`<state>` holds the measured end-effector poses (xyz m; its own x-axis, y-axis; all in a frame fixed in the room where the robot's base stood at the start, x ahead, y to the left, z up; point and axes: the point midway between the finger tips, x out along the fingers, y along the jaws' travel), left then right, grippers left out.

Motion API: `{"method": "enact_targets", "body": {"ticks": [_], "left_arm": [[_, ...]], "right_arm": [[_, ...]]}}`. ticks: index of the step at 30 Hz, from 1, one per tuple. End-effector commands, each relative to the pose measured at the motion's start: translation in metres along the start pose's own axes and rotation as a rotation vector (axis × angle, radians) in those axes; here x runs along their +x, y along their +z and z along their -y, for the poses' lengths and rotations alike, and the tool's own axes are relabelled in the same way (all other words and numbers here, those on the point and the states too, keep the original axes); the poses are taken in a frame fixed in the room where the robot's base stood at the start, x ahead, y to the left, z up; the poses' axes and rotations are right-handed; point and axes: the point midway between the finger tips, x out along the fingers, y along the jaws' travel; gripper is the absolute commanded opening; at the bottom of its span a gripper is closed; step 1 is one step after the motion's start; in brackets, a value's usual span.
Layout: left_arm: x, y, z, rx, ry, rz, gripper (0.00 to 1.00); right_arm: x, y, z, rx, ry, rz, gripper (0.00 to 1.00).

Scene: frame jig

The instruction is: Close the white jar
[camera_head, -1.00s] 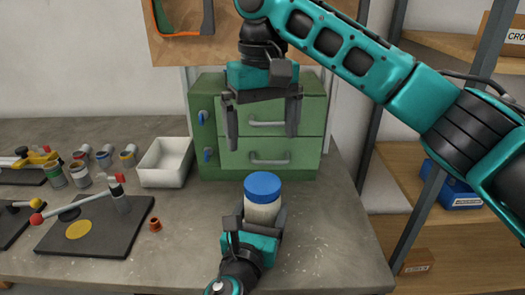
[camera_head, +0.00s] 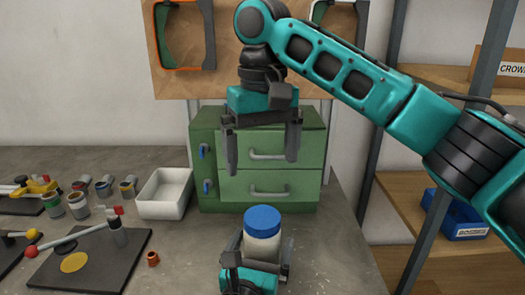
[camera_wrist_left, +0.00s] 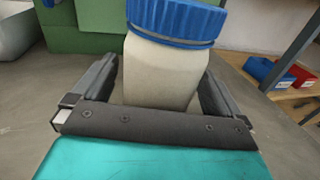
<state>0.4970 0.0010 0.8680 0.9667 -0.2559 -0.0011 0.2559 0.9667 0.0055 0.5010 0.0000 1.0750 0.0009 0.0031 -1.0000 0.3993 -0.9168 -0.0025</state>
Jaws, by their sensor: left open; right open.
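The white jar (camera_head: 262,240) stands upright on the workbench, with a blue lid (camera_head: 262,220) on its top. In the left wrist view the jar body (camera_wrist_left: 160,72) is between the fingers, and the ridged blue lid (camera_wrist_left: 175,20) looks slightly tilted on the jar. My left gripper (camera_head: 262,246) is low on the bench, open, with its fingers on either side of the jar. My right gripper (camera_head: 262,150) is open and empty, pointing down above and behind the jar, in front of the green cabinet.
A green drawer cabinet (camera_head: 230,185) stands behind the jar. A white bin (camera_head: 165,195) is left of it. A dark clamp board (camera_head: 90,260), several small cans and an orange ring (camera_head: 153,259) lie left. A shelf rack with a blue box (camera_head: 455,218) is at right.

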Motion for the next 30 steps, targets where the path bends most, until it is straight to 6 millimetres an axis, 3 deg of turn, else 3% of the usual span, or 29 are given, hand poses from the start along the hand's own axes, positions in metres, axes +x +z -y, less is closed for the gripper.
{"method": "enact_targets", "body": {"ticks": [5,18,24,30], "left_arm": [[-0.018,-0.001,0.000,0.000,-0.001,-0.003,1.00],[-0.108,-0.001,0.000,0.000,0.000,-0.005,1.00],[-0.127,0.000,0.000,0.000,0.000,-0.001,1.00],[-0.129,0.000,0.000,0.000,0.000,-0.001,1.00]], "right_arm": [[-0.003,0.000,0.000,0.000,0.000,0.000,1.00],[-0.008,0.000,0.000,0.000,0.000,0.000,1.00],[-0.008,0.000,0.000,0.000,0.000,0.000,1.00],[-0.008,0.000,0.000,0.000,0.000,0.000,1.00]]}}
